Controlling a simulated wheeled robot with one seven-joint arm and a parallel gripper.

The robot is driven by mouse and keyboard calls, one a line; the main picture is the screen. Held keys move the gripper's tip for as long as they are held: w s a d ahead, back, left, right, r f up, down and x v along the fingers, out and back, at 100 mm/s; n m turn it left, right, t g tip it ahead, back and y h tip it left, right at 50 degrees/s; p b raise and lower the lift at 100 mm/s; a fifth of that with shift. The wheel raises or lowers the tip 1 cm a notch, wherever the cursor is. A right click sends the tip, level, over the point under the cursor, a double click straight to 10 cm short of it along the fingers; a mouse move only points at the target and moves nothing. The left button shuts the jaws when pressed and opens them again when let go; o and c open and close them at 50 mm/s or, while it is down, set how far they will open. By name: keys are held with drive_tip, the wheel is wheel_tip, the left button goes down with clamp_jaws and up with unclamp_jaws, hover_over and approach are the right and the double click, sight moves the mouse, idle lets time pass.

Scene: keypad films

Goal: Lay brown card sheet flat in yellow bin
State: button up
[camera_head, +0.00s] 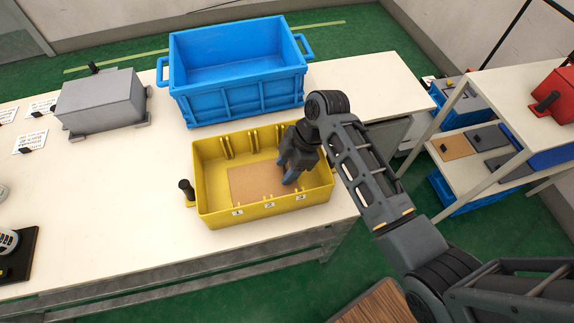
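The yellow bin (208,200) stands on the white table, near its front edge. The brown card sheet (254,186) is inside the bin and looks flat, low down in the middle. Whether all of it rests on the bin floor cannot be told. My gripper (288,174) reaches down into the right part of the bin, at the right end of the sheet. Its fingers point down. Whether they touch or pinch the sheet is too small to tell, and the sheet's right edge is partly hidden behind them.
A large blue crate (240,100) stands just behind the bin. A grey box (100,103) is at the back left. A black knob-topped post (187,190) stands at the bin's left side. A shelf (500,115) with sheets is at the right. The table's middle left is clear.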

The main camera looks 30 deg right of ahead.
drive_tip(key=shift+o, duration=0.8)
drive_tip(key=w+v, duration=0.1)
drive_tip(key=v, duration=0.6)
drive_tip(key=shift+s+r, duration=0.4)
drive_tip(key=shift+s, duration=0.15)
drive_tip(key=shift+d, duration=0.15)
